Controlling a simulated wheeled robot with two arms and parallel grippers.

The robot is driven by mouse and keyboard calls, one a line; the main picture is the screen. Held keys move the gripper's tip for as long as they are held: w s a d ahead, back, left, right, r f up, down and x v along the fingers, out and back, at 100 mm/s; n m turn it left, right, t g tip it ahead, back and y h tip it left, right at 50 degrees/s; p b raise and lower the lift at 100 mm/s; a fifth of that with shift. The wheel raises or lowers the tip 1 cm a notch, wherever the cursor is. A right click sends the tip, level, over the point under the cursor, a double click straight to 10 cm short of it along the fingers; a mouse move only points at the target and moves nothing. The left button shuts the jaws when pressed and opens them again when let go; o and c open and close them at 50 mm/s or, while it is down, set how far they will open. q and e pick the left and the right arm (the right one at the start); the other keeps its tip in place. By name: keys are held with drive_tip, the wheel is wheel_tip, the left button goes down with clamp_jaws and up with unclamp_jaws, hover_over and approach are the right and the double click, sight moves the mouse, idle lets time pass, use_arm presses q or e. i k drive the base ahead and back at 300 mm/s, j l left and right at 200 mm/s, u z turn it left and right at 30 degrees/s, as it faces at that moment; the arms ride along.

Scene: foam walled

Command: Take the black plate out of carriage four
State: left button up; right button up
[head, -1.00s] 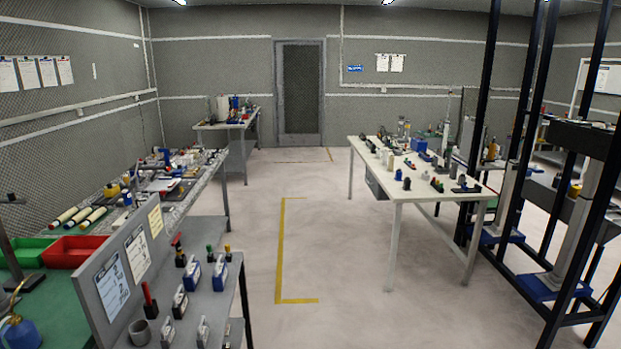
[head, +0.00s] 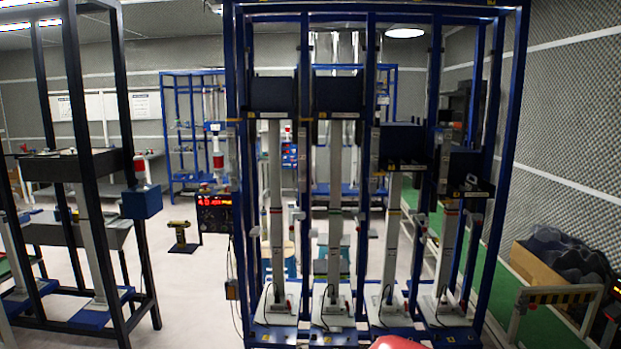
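A tall blue frame (head: 379,15) stands ahead with several dark box-like carriages on grey columns, side by side. The two left carriages (head: 272,95) (head: 337,95) are high. The third (head: 401,147) is lower, and the rightmost (head: 468,174) is lowest. Small yellow labels sit on their fronts, too small to read, so I cannot tell for sure which is carriage four. The black plate cannot be made out; the carriage insides are hidden. Neither of my grippers is in view.
A black rack (head: 125,165) stands at the left. A red digital display (head: 214,201) and a small yellow-black stand (head: 183,237) are between the racks. A striped barrier (head: 560,297) and a brown box with dark items (head: 545,265) are at the right. The floor at left centre is clear.

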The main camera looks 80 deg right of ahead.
sight(472, 185)
drive_tip(key=z, duration=3.5)
drive_tip(key=i+j, duration=0.2)
drive_tip(key=i, duration=0.25)
drive_tip(key=i+j, duration=0.2)
drive_tip(key=i, duration=0.2)
